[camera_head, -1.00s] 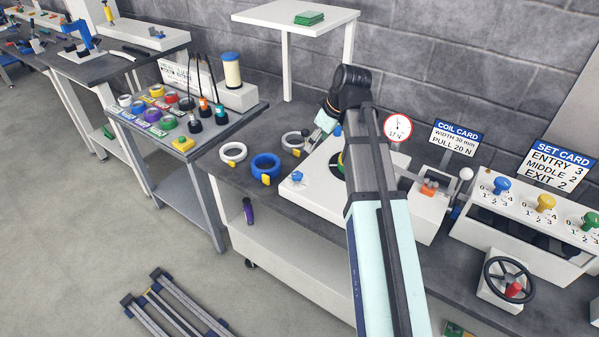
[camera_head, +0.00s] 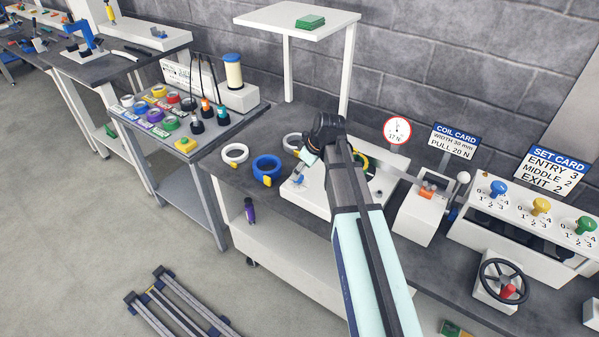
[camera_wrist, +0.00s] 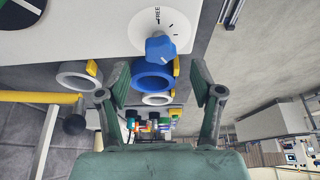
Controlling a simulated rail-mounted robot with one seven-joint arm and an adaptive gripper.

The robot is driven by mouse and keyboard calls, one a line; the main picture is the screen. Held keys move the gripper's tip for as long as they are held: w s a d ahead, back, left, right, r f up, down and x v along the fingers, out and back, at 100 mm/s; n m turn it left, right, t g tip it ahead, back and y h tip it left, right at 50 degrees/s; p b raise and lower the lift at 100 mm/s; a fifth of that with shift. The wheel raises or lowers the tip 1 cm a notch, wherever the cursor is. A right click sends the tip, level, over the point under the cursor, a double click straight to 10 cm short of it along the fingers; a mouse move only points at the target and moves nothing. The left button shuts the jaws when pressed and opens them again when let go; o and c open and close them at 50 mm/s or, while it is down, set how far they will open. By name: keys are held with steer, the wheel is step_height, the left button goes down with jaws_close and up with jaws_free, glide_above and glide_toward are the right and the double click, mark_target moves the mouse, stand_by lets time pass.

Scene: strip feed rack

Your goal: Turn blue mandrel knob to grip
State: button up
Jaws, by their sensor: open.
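The blue mandrel knob (camera_wrist: 160,48) sits on a round white dial (camera_wrist: 178,30) in the wrist view. Its pointer end appears to face the word FREE. In the head view the knob (camera_head: 298,180) is small beside my gripper, on the left part of the white machine top (camera_head: 318,200). My gripper (camera_wrist: 160,66) is open, with the knob in line between its two fingertips in the wrist view. I see no contact, and the distance to the knob is hard to judge. My gripper (camera_head: 303,167) is partly hidden by the arm in the head view.
A blue coil (camera_head: 266,166) and white coils (camera_head: 235,154) lie on the bench left of the machine. A round gauge (camera_head: 397,130) stands behind. A box with blue, yellow and green knobs (camera_head: 540,208) and a black handwheel (camera_head: 503,282) are at right.

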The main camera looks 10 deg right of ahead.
steer(key=shift+x, duration=1.75)
steer(key=c, duration=1.1)
